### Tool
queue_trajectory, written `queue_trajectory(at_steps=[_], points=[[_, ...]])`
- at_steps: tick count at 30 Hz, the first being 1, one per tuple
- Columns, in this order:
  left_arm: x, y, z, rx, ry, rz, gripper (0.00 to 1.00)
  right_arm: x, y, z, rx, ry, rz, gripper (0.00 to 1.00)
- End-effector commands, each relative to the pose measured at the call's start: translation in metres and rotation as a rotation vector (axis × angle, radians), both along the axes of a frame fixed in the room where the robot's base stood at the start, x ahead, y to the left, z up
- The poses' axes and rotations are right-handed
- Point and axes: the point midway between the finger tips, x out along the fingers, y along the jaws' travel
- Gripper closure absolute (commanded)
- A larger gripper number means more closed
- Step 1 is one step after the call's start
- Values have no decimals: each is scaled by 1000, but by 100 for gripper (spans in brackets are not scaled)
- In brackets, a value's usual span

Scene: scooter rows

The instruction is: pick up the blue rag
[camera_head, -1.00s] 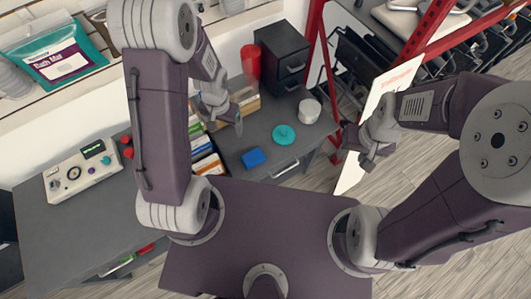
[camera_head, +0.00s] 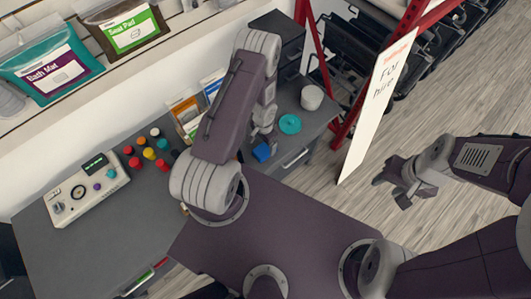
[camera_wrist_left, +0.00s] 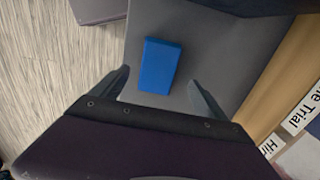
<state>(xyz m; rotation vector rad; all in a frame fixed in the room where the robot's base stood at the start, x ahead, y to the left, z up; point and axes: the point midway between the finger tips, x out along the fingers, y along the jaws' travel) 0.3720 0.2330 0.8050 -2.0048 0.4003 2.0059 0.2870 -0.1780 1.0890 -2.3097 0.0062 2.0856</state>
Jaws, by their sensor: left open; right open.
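The blue rag (camera_head: 262,152) is a small flat blue block shape on the grey desk, near its front edge. In the left wrist view the blue rag (camera_wrist_left: 159,66) lies between and beyond the spread fingers of my left gripper (camera_wrist_left: 160,95), and no finger touches it. In the head view my left gripper (camera_head: 264,135) is beside the rag, partly covering it. It is open and empty. My right gripper (camera_head: 402,182) is open and empty, out over the wooden floor to the right of the desk.
A teal round item (camera_head: 290,124) and a white cylinder (camera_head: 312,97) stand near the rag. A dark drawer box (camera_head: 280,32) is behind. A white sign (camera_head: 378,100) and red frame (camera_head: 415,18) stand at the right. A control panel (camera_head: 85,188) and several coloured pots are on the left.

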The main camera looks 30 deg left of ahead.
Motion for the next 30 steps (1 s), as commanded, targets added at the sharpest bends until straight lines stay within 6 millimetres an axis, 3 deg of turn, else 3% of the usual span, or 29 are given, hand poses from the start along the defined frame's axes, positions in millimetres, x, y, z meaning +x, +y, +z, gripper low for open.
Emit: queue_trajectory(at_steps=[5,14,21,22,28,29,30], points=[[0,-1,-6,0,0,0,15,0,0,-8,0,-1,0,57],[-1,-4,-54,0,0,2,15,0,0,-62,0,0,0,57],[-1,-4,-51,0,0,1,15,0,0,-59,0,-1,0,57],[-1,-4,-51,0,0,1,18,0,0,-58,0,-1,0,57],[-1,-4,-51,0,0,1,74,0,0,-58,0,-1,0,57],[-1,-4,-51,0,0,1,81,0,0,-58,0,-1,0,57],[-1,-4,-51,0,0,1,81,0,0,-58,0,-1,0,57]])
